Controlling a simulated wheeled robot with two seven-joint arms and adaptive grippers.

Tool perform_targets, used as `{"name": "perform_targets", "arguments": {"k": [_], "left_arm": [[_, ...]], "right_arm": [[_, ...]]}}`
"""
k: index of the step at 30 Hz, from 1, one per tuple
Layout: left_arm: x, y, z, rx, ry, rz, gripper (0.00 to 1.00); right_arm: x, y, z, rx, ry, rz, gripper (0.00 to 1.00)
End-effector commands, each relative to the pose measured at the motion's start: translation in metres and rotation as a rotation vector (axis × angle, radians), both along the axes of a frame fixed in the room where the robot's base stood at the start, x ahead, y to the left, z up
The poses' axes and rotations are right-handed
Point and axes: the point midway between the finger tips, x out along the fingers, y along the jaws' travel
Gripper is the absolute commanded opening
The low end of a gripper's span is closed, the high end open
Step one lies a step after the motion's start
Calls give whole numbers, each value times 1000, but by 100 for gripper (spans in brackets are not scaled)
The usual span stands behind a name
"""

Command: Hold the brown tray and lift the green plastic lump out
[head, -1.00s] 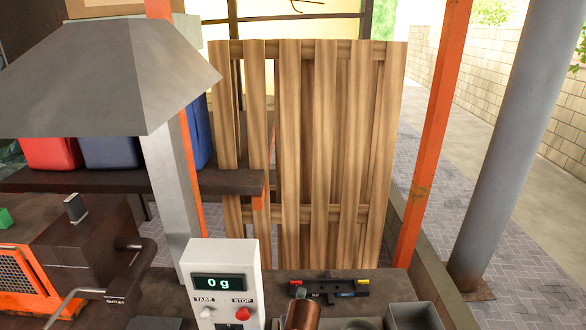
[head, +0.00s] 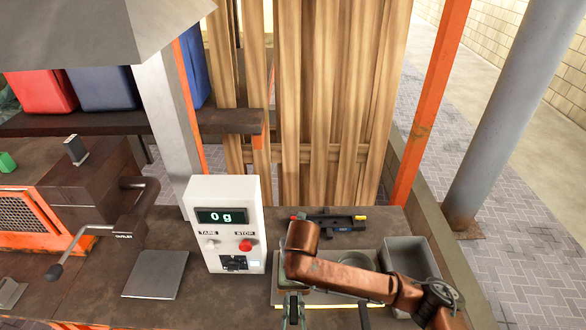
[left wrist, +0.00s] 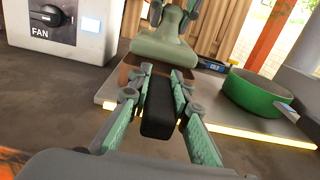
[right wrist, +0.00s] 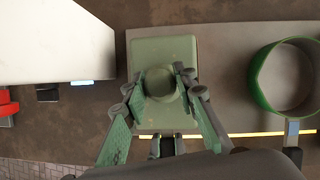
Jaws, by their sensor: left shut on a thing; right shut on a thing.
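The pale green lump (right wrist: 165,52) is a block with a round knob (right wrist: 160,82). My right gripper (right wrist: 165,88) is shut on that knob. In the left wrist view the lump (left wrist: 160,50) stands above the brown tray (left wrist: 130,74), whose wall shows below it. I cannot tell whether the lump's base is clear of the tray. My left gripper (left wrist: 160,98) is shut on the tray's black handle (left wrist: 158,115); it shows in the head view (head: 293,308) at the bottom. There my right arm hides most of the lump and tray.
A green round pot (left wrist: 262,92) stands beside the tray on a grey plate with a lit front edge (right wrist: 265,133).

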Motion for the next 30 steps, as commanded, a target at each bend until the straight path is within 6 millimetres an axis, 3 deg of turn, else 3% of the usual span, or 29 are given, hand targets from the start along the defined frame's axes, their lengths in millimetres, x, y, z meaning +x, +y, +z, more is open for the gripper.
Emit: {"name": "perform_targets", "arguments": {"k": [30], "left_arm": [[0, 0, -1, 0, 2, -1, 0]], "right_arm": [[0, 0, 40, 0, -2, 0, 0]]}}
